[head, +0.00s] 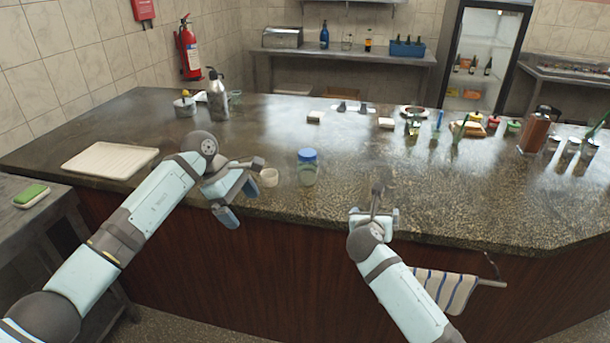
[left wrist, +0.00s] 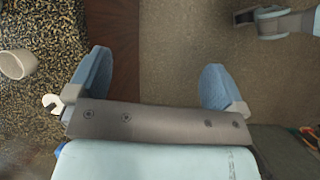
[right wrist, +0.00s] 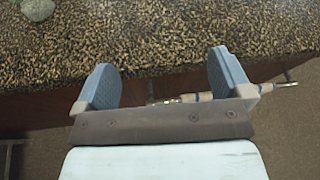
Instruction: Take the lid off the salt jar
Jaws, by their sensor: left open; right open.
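The jar with a blue lid (head: 307,154), which I take for the salt jar (head: 308,175), stands upright near the front edge of the dark counter. The lid sits on top of it. My left gripper (head: 238,202) is open and empty at the counter's front edge, left of the jar and apart from it. Its spread fingers show in the left wrist view (left wrist: 157,86). My right gripper (head: 376,207) is open and empty by the front edge, right of the jar. Its fingers also show apart in the right wrist view (right wrist: 163,85).
A small white cup (head: 269,178) stands between my left gripper and the jar. A white tray (head: 110,160) lies at the counter's left. A striped towel (head: 445,289) hangs on a front rail near my right arm. Bottles and condiments stand farther back.

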